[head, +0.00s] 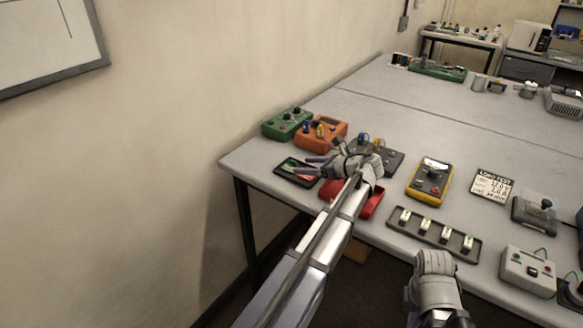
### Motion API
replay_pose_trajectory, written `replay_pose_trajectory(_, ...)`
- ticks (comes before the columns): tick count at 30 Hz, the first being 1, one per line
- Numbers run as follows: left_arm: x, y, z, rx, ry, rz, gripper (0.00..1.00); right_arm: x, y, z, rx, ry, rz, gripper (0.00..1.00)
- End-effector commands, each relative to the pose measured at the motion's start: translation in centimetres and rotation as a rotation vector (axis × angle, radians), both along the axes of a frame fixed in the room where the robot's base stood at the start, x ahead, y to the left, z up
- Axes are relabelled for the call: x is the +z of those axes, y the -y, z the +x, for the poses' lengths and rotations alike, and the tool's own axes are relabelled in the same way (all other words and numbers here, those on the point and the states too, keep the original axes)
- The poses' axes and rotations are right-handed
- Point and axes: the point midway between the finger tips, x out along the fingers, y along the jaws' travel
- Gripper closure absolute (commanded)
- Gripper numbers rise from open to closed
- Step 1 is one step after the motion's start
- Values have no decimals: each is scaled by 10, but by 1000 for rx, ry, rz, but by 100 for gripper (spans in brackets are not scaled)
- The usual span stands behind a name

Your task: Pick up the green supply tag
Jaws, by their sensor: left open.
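A small black tray (281,173) lies near the left end of the grey table. Small green and red pieces lie in it; the green one (291,167) looks like the supply tag, but it is too small to be sure. My left gripper (317,164) is open at the tray's right side, with its fingers reaching toward or over the tray's edge. I cannot tell whether it touches anything. My right arm (436,284) shows at the lower front of the table; its fingertips are not clear.
A red tray (370,204) sits partly hidden under my left wrist. Green (286,122) and orange (322,132) instrument boxes stand just behind the black tray. A yellow meter (430,178) and a tray of several switches (433,233) are to the right.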

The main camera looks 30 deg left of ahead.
Motion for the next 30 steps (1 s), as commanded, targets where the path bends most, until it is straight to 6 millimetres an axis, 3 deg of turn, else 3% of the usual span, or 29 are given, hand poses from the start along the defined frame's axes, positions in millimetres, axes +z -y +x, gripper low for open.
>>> replay_pose_trajectory(6, -10, -20, 2, 1, 1, 0, 29, -9, 0, 0, 0, 0, 0, 100)
replay_pose_trajectory(14, -12, -30, 4, 2, 0, 0, 29, -12, 0, 0, 0, 0, 0, 100)
replay_pose_trajectory(23, -26, -67, 9, 2, 0, 0, 29, -26, 0, 0, 0, 0, 0, 100)
replay_pose_trajectory(30, -25, -69, 9, 0, 0, 0, 29, -25, 0, 0, 0, 0, 0, 100)
